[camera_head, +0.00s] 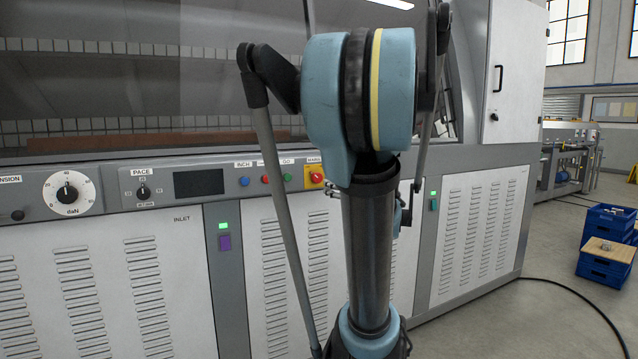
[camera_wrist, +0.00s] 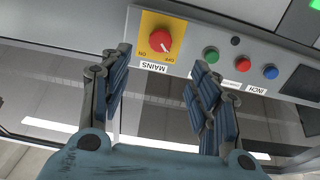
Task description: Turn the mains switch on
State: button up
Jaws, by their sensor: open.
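The mains switch is a red rotary knob (camera_wrist: 160,40) on a yellow plate, upside down in the wrist view above the MAINS label. The words ON and OFF are printed on the plate, and the knob's pale mark seems to point toward OFF. My gripper (camera_wrist: 161,64) is open and empty, its two ribbed blue fingers apart on either side below the plate, not touching the knob. In the head view the red knob (camera_head: 316,177) shows just left of my arm, which hides most of my gripper.
Green, red and blue buttons (camera_wrist: 240,63) sit beside the switch on the same panel. In the head view a dial (camera_head: 68,193), a PACE knob (camera_head: 143,191) and a dark display (camera_head: 198,183) lie further left. Blue crates (camera_head: 606,248) and a black cable lie on the floor at right.

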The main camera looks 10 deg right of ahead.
aim_at(318, 179)
jog(key=x, duration=1.4)
jog(key=shift+w+a+f, duration=0.1)
jog(key=shift+w, duration=0.15)
jog(key=shift+c, duration=0.5)
jog(key=c, duration=1)
